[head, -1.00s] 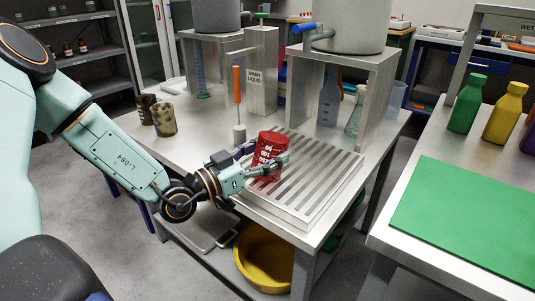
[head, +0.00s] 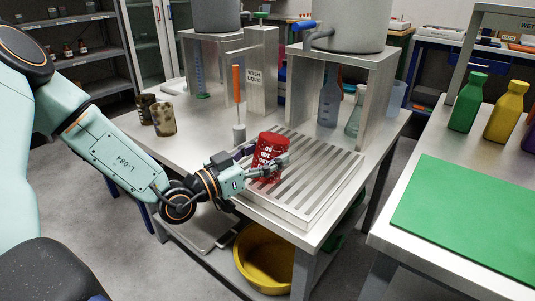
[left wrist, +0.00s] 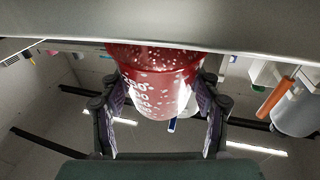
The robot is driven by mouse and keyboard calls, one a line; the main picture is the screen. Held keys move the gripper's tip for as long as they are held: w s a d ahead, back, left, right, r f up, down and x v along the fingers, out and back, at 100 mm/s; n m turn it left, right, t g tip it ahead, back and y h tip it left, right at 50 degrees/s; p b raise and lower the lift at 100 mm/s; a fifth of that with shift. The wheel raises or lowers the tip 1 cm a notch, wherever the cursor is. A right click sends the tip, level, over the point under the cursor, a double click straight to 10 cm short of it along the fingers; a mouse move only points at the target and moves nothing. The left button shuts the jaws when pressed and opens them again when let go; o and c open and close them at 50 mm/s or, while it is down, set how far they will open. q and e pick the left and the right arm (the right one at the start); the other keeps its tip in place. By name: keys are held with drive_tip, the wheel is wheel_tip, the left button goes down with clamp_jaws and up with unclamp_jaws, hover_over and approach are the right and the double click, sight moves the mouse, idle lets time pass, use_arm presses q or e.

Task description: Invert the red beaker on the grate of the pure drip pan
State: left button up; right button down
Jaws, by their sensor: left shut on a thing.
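The red beaker (head: 268,143) is upside down over the near left part of the grate (head: 322,168) of the metal drip pan (head: 308,222). Its white markings read inverted in the head view. My left gripper (head: 277,167) is shut around the beaker from the left. In the left wrist view, the beaker (left wrist: 155,85) sits between both fingers, with water-like specks on its wall. Its mouth end is close to the grey surface (left wrist: 240,30); I cannot tell whether they touch. My right gripper is not in view.
An orange-handled tool (head: 237,85) in a holder stands behind the beaker. Two stained beakers (head: 164,120) stand at the bench's left. Glass vessels (head: 329,103) stand under the tank stand on the right. The grate's right part is clear.

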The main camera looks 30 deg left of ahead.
sight(267, 137)
use_arm(q)
drive_tip(key=o, duration=1.4)
drive_tip(key=shift+r, duration=4)
drive_tip(key=shift+a+r, duration=0.15)
drive_tip(key=shift+r, duration=0.4)
drive_tip(key=shift+d+r, duration=0.2)
drive_tip(key=shift+r, duration=0.25)
drive_tip(key=shift+f, duration=0.15)
